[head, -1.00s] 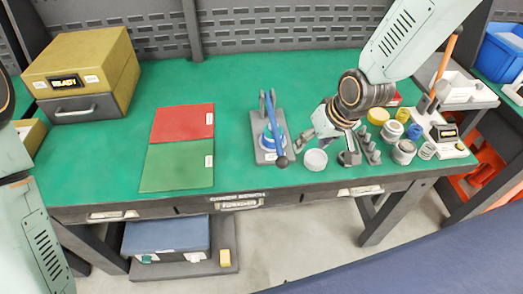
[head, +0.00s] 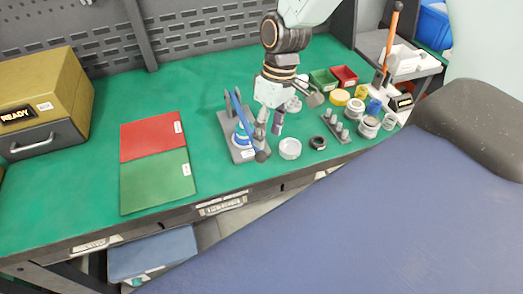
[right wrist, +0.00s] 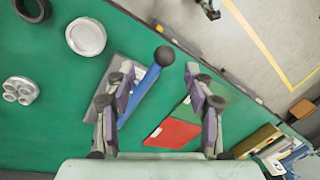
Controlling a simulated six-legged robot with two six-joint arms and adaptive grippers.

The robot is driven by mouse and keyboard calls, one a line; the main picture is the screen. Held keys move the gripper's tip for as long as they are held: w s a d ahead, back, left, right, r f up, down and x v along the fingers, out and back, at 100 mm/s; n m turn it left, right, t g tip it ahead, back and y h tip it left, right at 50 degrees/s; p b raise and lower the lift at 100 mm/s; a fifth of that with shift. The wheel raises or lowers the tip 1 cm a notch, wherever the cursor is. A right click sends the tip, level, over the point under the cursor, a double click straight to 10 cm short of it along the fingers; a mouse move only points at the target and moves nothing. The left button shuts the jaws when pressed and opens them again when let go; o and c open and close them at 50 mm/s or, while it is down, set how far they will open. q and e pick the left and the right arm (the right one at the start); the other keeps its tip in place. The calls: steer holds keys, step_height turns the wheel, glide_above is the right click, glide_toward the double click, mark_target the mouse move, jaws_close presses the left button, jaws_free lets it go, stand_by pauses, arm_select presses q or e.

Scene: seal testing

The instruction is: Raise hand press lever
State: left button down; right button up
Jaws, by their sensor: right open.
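The hand press (head: 233,135) stands on the green bench with a grey base and blue body. Its blue lever (head: 241,118) slopes down toward the bench front and ends in a black ball knob (head: 262,156). My right gripper (head: 270,128) is open, at the lever's right side just above the knob. In the right wrist view the lever (right wrist: 145,85) lies between the open fingers of this gripper (right wrist: 161,78), closer to the left finger, with the knob (right wrist: 165,56) beyond the tips. Whether a finger touches it I cannot tell. My left gripper is out of view.
A white round dish (head: 290,149), a black ring (head: 318,142) and a peg rack (head: 343,131) stand right of the press. Several jars are further right. A red and green mat (head: 157,180) lies left. A yellow-topped box (head: 45,95) stands at far left.

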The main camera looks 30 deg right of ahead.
mark_target(262, 152)
steer(key=f, duration=0.1)
steer(key=a+f, duration=0.1)
steer(key=f, duration=0.1)
steer(key=a+f+b, duration=0.1)
steer(key=f, duration=0.1)
steer(key=shift+a, duration=0.2)
steer(key=shift+d+f, duration=0.15)
steer(key=shift+f, duration=0.15)
steer(key=shift+s+d+f, duration=0.1)
steer(key=shift+d+f, duration=0.1)
steer(key=shift+d, duration=0.1)
steer(key=shift+a+r, duration=0.15)
steer(key=shift+a, duration=0.35)
steer(key=shift+c, duration=1.4)
steer(key=shift+d, duration=0.35)
steer(key=c, duration=0.4)
steer(key=shift+a, duration=0.15)
steer(key=c, duration=0.4)
jaws_close()
